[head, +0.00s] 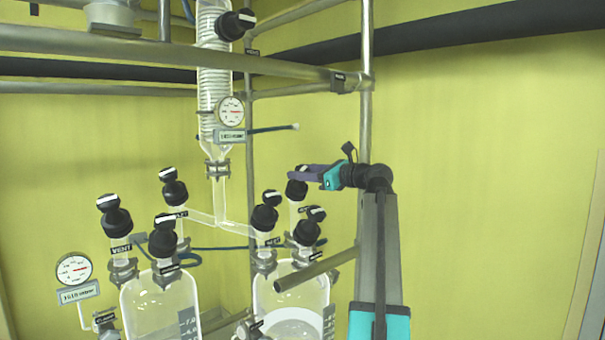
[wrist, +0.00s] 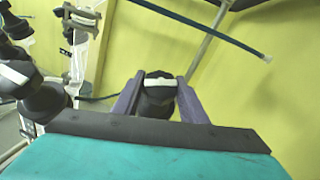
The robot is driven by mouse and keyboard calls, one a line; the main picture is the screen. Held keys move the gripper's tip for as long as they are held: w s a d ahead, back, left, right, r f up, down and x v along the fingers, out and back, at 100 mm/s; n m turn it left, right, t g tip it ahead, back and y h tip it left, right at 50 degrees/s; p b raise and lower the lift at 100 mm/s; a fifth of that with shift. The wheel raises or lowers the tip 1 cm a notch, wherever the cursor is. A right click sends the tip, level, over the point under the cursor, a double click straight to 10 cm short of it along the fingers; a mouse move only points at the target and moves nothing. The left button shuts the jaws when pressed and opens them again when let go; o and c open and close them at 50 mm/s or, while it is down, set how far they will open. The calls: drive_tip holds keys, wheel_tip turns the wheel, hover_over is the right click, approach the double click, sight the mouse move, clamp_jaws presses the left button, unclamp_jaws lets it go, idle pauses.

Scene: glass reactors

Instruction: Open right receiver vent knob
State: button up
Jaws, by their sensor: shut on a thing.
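The right receiver (head: 292,292) is a glass vessel with several black knobs on its necks. The vent knob (head: 297,188) is black with a white bar on top and sits on the rear right neck. My gripper (head: 302,174) reaches it from the right. In the wrist view my gripper's purple fingers (wrist: 158,98) stand on both sides of the knob (wrist: 158,100), shut on it. The knob's white bar lies roughly crosswise between the fingers. The knob's label is hidden in both views.
Other black knobs (head: 265,217) stand close to the left on the same receiver. The left receiver (head: 160,300) has its own knobs. The yellow wall side at right is free.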

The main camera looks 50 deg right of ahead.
sight(303, 168)
drive_tip(key=o, duration=1.1)
drive_tip(key=shift+c, duration=0.2)
drive_tip(key=shift+r, duration=0.15)
drive_tip(key=shift+d+r+b, duration=0.1)
drive_tip(key=shift+r+b, duration=0.6)
drive_tip(key=shift+r, duration=0.9)
drive_tip(key=s+a+r+b, duration=0.1)
drive_tip(key=s+a+b, duration=0.2)
drive_tip(key=s+a, duration=0.7)
drive_tip(key=shift+s+a+r, duration=0.25)
drive_tip(key=shift+s+r, duration=0.05)
drive_tip(key=shift+s, duration=0.85)
